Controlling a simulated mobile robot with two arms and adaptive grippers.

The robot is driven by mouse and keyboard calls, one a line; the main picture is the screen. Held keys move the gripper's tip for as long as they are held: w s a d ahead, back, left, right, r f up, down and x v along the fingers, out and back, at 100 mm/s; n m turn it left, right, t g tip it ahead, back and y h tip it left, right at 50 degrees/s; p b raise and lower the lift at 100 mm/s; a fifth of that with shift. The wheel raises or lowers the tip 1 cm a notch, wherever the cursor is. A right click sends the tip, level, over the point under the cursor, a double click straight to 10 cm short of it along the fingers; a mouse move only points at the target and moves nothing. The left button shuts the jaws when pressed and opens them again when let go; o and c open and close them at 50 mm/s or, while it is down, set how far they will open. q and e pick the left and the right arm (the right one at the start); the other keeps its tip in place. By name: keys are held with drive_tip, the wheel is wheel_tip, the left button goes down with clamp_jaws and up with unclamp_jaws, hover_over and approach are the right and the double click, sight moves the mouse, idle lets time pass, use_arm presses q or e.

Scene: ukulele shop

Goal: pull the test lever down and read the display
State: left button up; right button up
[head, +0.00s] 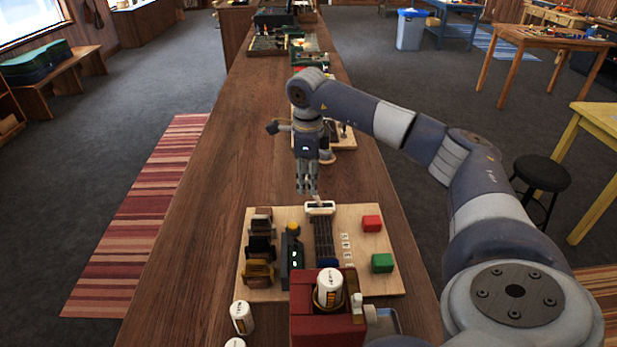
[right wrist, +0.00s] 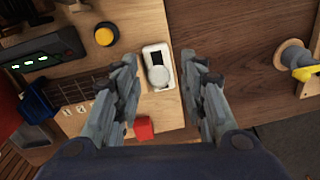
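A wooden test board (head: 345,217) lies on the long counter. At its far edge is a white plate with a short metal lever (head: 319,206); in the right wrist view the lever (right wrist: 158,76) shows end-on as a round grey knob. The display (head: 294,262) is a dark upright box with small green lights; it also shows in the right wrist view (right wrist: 42,60), its marks too small to read. My right gripper (head: 307,192) points down just beyond the lever; the wrist view shows its fingers (right wrist: 160,64) apart on either side of the knob, nothing clearly gripped. My left gripper is not in view.
A yellow button (head: 292,227) stands by the display. A red block (head: 372,223) and a green block (head: 382,262) sit on the board's right side. A red box (head: 328,328) holding a white cylinder stands at the near edge. Another white cylinder (head: 242,318) stands left of it.

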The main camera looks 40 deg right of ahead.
drive_tip(key=shift+f, duration=0.7)
clamp_jaws()
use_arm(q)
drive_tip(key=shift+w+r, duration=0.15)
use_arm(e)
drive_tip(key=shift+w, duration=0.1)
